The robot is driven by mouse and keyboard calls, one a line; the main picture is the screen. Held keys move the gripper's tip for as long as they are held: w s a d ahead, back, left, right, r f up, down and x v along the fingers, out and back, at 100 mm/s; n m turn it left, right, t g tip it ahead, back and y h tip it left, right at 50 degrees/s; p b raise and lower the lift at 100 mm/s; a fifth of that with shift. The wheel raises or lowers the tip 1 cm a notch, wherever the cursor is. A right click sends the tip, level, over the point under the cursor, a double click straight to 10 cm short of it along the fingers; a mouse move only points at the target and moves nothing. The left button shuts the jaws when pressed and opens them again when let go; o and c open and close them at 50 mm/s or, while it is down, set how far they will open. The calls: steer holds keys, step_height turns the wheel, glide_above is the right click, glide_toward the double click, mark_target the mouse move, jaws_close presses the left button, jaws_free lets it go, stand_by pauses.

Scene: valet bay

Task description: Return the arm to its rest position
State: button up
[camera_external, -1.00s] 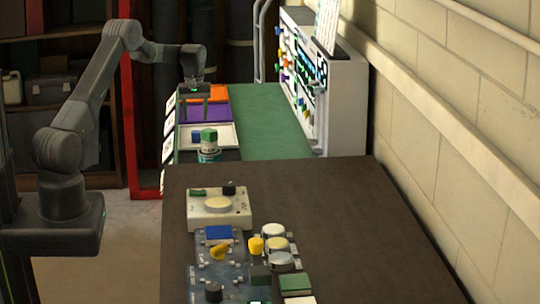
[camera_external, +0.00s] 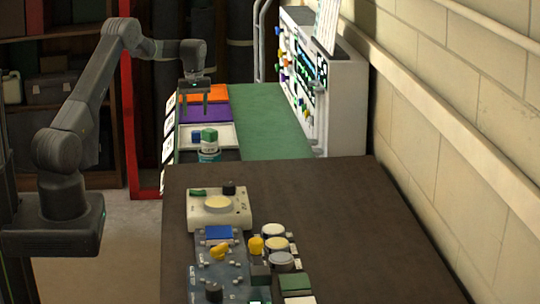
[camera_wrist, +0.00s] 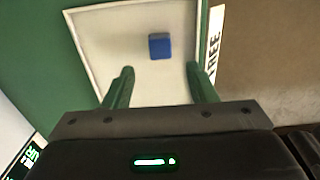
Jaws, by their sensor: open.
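My gripper (camera_external: 194,108) hangs with its green fingers pointing down above the coloured trays in the external view. In the wrist view my gripper (camera_wrist: 159,87) is open, with nothing between its fingers. The white tray (camera_wrist: 100,24) lies below and beyond the fingers, with a blue block (camera_wrist: 160,46) on it. My arm reaches out from its base on the left, bent at the elbow.
Orange (camera_external: 218,97) and purple (camera_external: 222,113) trays lie on the green bench (camera_external: 262,115). A green-topped can (camera_external: 209,142) stands in front of the white tray. A key cabinet (camera_external: 337,95) stands at the right. The brown table (camera_external: 340,215) holds a control panel; its right side is clear.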

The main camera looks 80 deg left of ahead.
mark_target(196, 131)
step_height(196, 131, down, 9)
steer(key=shift+f+p, duration=0.1)
steer(key=shift+p, duration=0.5)
steer(key=shift+r+b, duration=0.4)
steer(key=shift+r, duration=1.3)
